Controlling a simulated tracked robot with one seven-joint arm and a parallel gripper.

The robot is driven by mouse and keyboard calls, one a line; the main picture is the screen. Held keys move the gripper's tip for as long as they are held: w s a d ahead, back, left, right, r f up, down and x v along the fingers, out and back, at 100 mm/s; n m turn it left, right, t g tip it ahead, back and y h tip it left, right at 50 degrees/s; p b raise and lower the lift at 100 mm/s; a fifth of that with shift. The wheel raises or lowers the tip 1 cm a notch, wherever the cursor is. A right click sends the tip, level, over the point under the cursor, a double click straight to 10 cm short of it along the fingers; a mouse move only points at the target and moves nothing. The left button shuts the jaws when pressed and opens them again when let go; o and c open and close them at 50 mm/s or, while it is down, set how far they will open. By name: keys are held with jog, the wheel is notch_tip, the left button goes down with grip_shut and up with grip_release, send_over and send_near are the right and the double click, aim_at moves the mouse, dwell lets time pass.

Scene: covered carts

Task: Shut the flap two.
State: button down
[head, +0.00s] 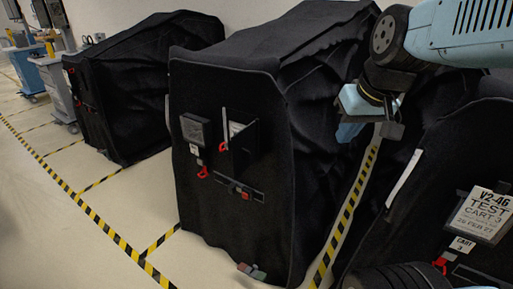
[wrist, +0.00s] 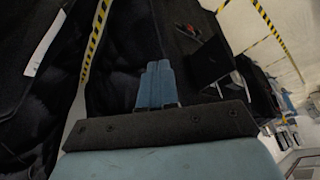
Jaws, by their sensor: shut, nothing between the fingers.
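The middle covered cart (head: 235,225) has two small dark panels on its front. The right panel, a black flap (head: 244,143), stands out from the cover at an angle, so it looks open. The left panel (head: 194,130) looks nearly flat against the cover. I cannot read a number on either, so which is flap two is not certain. My gripper (head: 348,133) is shut and empty, right of the middle cart and apart from the flap. In the wrist view its blue fingers (wrist: 157,84) lie together, and a black flap (wrist: 206,63) sticks out beyond them to the right.
A right covered cart (head: 450,140) bears a sign reading "V2-46 TEST CART 3" (head: 483,215). Another covered cart (head: 125,85) stands at the left. Yellow-black floor tape (head: 345,215) runs between the middle and right carts. The floor (head: 60,235) at front left is clear.

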jog(key=w+a+f+n+g+y, duration=0.1)
jog(key=w+a+f+y, duration=0.2)
jog(key=w, duration=0.5)
jog(key=w+a+f+n+g+y, duration=0.1)
jog(key=w+a+f+n, duration=0.15)
jog(key=w+f, duration=0.35)
jog(key=w+a+f+n+g+y, duration=0.1)
jog(key=w+a+f+y, duration=0.2)
jog(key=w, duration=0.6)
jog(key=w+a+f+h, duration=0.1)
jog(key=a+f, duration=0.6)
jog(key=f, duration=0.1)
jog(key=shift+w, duration=0.4)
